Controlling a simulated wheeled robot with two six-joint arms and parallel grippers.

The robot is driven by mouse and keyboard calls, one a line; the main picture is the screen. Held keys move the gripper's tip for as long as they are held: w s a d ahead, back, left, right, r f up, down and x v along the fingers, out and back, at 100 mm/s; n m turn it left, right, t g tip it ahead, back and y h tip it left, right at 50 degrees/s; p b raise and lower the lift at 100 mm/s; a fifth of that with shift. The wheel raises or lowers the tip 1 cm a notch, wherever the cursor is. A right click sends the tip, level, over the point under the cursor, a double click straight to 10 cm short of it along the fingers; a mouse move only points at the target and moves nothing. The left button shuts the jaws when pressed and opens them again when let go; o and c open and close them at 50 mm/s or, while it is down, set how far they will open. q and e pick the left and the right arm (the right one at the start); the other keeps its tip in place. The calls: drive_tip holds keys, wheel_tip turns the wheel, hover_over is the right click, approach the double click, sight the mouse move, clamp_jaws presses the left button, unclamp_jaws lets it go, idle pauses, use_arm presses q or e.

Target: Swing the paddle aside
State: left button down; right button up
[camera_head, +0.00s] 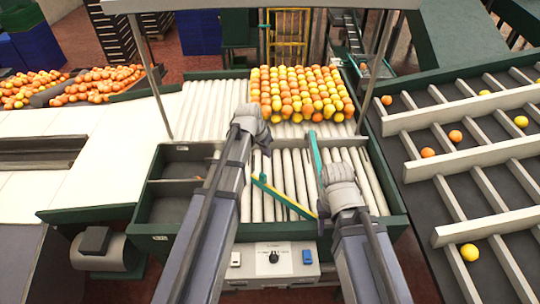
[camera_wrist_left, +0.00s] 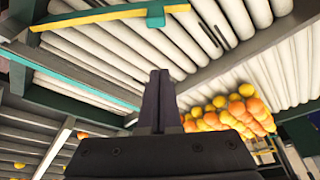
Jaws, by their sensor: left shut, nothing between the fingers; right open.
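In the left wrist view the yellow bar (camera_wrist_left: 105,14) runs along the top left. My left gripper (camera_head: 266,148) is behind the paddle's left end in the head view, apart from it. Its fingers (camera_wrist_left: 158,100) are shut and empty in the left wrist view. My right gripper (camera_head: 338,178) is beside the right part of the roller bed; its fingers are mostly hidden by its wrist, and it is open.
A teal rail (camera_head: 315,153) stands along the rollers near my right gripper. Many oranges and yellow fruit (camera_head: 300,92) lie packed at the back of the roller bed. A control box (camera_head: 272,260) is at the front. A divided sorting belt (camera_head: 455,150) is at the right.

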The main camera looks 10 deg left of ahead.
use_arm(q)
drive_tip(key=b+x, duration=1)
drive_tip(key=shift+w+f, duration=0.1)
drive_tip(key=shift+f, duration=0.2)
drive_tip(key=s, duration=0.1)
drive_tip(key=s+a, duration=0.1)
drive_tip(key=s, duration=0.1)
drive_tip(key=shift+s+a+r, duration=0.4)
drive_tip(key=shift+a, duration=0.1)
